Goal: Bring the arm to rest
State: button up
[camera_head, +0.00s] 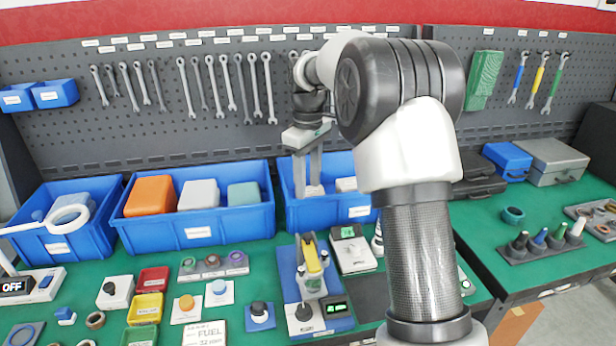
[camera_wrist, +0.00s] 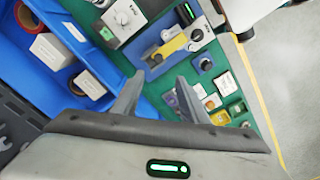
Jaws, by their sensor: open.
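My gripper (camera_head: 308,172) hangs over the front part of a blue bin (camera_head: 358,212) at the back middle of the green table. Its two fingers point down and stand apart with nothing held between them. In the wrist view my gripper (camera_wrist: 160,98) shows both fingers spread, with the bench and its devices beyond them. My white arm with a dark joint and a carbon-patterned link fills the right middle of the head view and hides part of the bench and the bin.
A wide blue bin (camera_head: 199,232) with several blocks stands left of the gripper. A test stand with a yellow part (camera_head: 312,258) sits in front. Wrenches (camera_head: 228,82) hang on the pegboard (camera_head: 130,142) behind. Small parts cover the table (camera_head: 258,288). A second green table (camera_head: 548,232) is at right.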

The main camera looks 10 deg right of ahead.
jog(key=shift+r, duration=0.5)
jog(key=s+r+m+t+p, duration=0.15)
jog(key=s+r+m, duration=0.25)
jog(key=s+r, duration=0.8)
jog(key=s+f+m+t, duration=0.3)
jog(key=s+m+t, duration=0.1)
jog(key=s, duration=1.6)
jog(key=shift+s+m+p, duration=0.2)
jog(key=shift+m+p, duration=0.2)
jog(key=shift+m, duration=0.1)
